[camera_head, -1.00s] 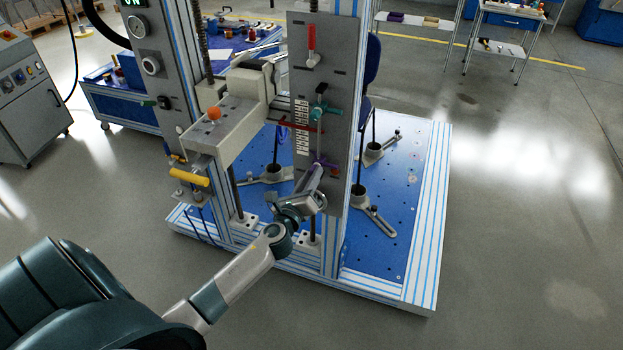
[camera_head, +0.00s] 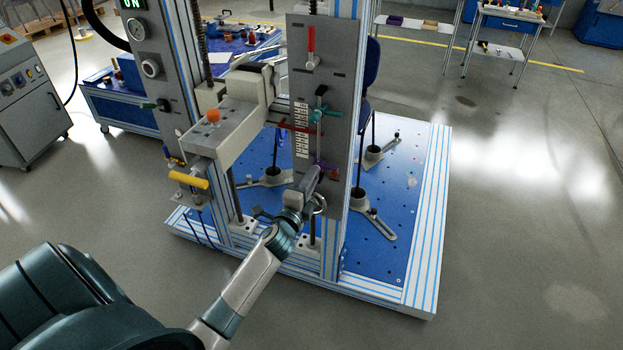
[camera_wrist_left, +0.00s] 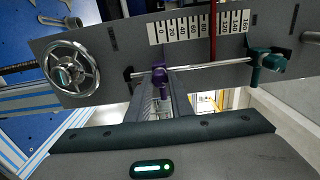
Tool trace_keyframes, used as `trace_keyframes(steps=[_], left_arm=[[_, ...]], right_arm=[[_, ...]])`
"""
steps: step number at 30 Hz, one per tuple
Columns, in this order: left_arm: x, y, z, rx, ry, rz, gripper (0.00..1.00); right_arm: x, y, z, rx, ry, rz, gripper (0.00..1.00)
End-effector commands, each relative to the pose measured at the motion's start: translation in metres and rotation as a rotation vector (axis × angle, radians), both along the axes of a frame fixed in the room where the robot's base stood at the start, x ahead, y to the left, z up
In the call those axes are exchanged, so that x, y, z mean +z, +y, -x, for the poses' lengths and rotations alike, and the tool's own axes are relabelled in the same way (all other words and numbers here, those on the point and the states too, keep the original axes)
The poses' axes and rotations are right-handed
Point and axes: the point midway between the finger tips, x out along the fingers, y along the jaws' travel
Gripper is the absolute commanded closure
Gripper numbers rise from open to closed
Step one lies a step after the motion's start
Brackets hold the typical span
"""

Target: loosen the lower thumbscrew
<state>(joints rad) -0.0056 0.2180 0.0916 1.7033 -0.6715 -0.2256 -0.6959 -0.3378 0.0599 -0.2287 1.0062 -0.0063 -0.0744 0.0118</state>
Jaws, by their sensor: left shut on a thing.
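The lower thumbscrew is purple (camera_head: 321,164) and sits low on the rod of the upright grey panel (camera_head: 338,80). It also shows in the wrist view (camera_wrist_left: 160,72), at the tips of my left gripper's fingers. My left gripper (camera_head: 317,170) is shut on this thumbscrew; in the wrist view its dark fingers (camera_wrist_left: 162,92) reach up to it, and they hide part of its shaft. The teal upper thumbscrew (camera_head: 322,113) is higher on the same rod and apart from the gripper; it also shows in the wrist view (camera_wrist_left: 265,64). My right gripper is not in view.
A scale plate (camera_head: 301,128) and a red pointer (camera_head: 300,127) are beside the rod. A metal handwheel (camera_wrist_left: 70,74) is close to the gripper. An arm with an orange knob (camera_head: 213,116) juts out to the left. Open floor lies to the right.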

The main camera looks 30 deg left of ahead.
Motion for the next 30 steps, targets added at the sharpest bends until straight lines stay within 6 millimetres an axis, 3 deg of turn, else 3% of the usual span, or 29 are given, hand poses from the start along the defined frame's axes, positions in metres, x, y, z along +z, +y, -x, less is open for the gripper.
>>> trace_keyframes(steps=[15,30], left_arm=[[0.002,0.001,0.000,0.002,-0.105,0.442,1.00],[0.001,0.000,0.000,0.001,-0.142,0.592,1.00]], right_arm=[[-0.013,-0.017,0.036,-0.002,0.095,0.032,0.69],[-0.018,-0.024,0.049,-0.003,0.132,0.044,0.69]])
